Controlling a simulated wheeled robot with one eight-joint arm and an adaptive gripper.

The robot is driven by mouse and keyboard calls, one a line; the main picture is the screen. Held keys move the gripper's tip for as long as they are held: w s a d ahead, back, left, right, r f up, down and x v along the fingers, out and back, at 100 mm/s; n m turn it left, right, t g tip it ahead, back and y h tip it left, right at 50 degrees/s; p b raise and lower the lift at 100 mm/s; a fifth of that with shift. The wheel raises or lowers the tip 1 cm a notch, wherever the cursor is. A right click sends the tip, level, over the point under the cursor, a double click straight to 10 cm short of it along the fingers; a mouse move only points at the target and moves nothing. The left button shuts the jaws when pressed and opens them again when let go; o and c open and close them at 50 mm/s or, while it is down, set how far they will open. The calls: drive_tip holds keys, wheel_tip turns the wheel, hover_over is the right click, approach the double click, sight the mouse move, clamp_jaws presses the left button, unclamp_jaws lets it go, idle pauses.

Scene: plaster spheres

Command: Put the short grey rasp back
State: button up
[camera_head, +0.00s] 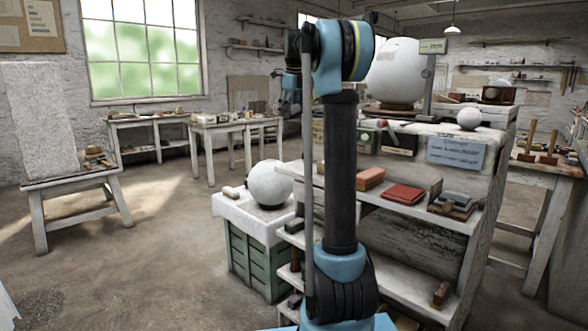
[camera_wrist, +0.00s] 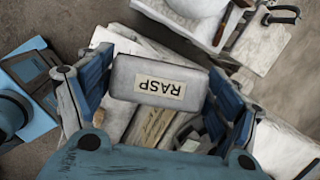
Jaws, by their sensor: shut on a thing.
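The short grey rasp (camera_wrist: 196,78) is a grey block with a paper label reading RASP, upside down in the wrist view. My gripper (camera_wrist: 160,88) is shut on it, with one blue finger at each end of the block. In the head view my gripper (camera_head: 290,95) is raised to the left of my arm column, dark and partly hidden by the arm. I cannot make out the rasp there. Below the rasp in the wrist view lie pale boards and several blurred things, partly hidden by the block and fingers.
A plaster sphere (camera_head: 270,184) stands on a cloth-topped green crate (camera_head: 247,262). A shelved bench (camera_head: 480,205) at right carries a red book (camera_head: 403,194), an orange-brown block (camera_head: 370,179) and a large sphere (camera_head: 396,70). A clamp (camera_wrist: 283,14) shows at upper right. The floor at left is open.

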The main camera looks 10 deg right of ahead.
sight(291, 164)
drive_tip(key=shift+s+d+f+m+y, duration=0.1)
drive_tip(key=shift+s+f+m+y, duration=0.65)
drive_tip(key=shift+f, duration=2.45)
drive_tip(key=shift+s+a+f+m+y, duration=0.1)
drive_tip(key=shift+s+f+m, duration=0.2)
drive_tip(key=shift+s+f, duration=1.9)
drive_tip(key=shift+w+d+f+m+y, duration=0.15)
drive_tip(key=shift+f+m+y, duration=0.35)
drive_tip(key=shift+f, duration=3.75)
drive_tip(key=o, duration=1.1)
drive_tip(key=shift+c, duration=0.2)
